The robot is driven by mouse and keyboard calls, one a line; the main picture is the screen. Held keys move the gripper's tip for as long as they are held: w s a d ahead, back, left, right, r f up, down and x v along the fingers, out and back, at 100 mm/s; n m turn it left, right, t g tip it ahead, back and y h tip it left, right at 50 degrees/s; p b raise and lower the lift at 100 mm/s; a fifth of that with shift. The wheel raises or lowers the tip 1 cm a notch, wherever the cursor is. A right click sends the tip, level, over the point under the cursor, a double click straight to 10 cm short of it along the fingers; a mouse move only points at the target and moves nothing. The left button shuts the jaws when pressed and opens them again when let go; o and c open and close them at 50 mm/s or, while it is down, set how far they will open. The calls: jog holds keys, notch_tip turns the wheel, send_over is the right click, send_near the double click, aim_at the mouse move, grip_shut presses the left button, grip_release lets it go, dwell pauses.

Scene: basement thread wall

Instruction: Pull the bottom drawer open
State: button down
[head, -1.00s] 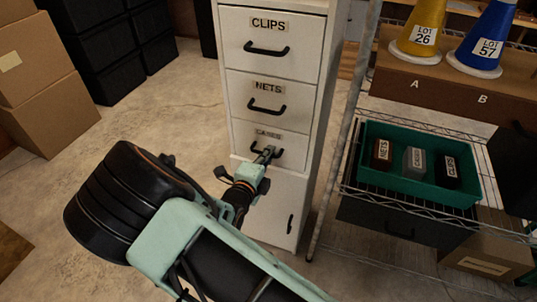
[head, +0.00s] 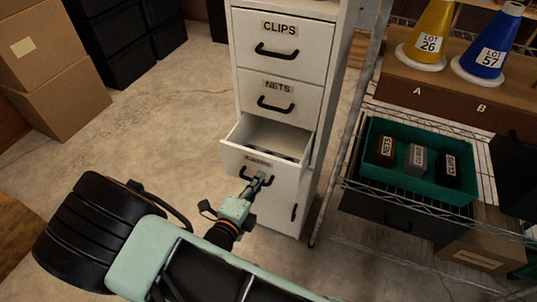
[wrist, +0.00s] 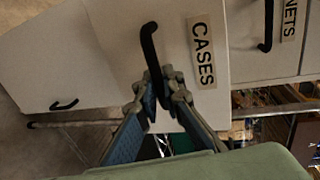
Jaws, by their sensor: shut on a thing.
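The bottom drawer (head: 262,167), labelled CASES, stands partly pulled out of the white cabinet, and its open top shows some of the inside. My gripper (head: 262,178) is at the drawer's front, shut on its black handle. The wrist view shows the two fingertips (wrist: 166,82) closed around one end of the handle (wrist: 150,48), beside the CASES label (wrist: 203,55). The NETS drawer (head: 279,98) and the CLIPS drawer (head: 283,42) above are shut. What lies deep in the open drawer is hard to make out.
Below the drawer is a shut cabinet door (head: 287,208). A wire rack (head: 345,178) stands close on the right, holding a green tray (head: 420,186) with several labelled boxes. Cardboard boxes (head: 60,85) and black bins stand at left. The floor (head: 165,120) between is clear.

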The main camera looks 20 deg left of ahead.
jog(key=d+f+p+v, duration=0.1)
jog(key=f+v, duration=0.1)
jog(key=v, duration=0.7)
jog(key=shift+s+a, duration=0.5)
jog(key=shift+s, duration=0.1)
jog(key=shift+r, duration=0.1)
jog(key=c, duration=2.3)
grip_release()
jog(key=shift+c, duration=0.2)
jog(key=d+v, duration=0.1)
jog(key=v, duration=1.1)
jog(key=shift+a, duration=0.45)
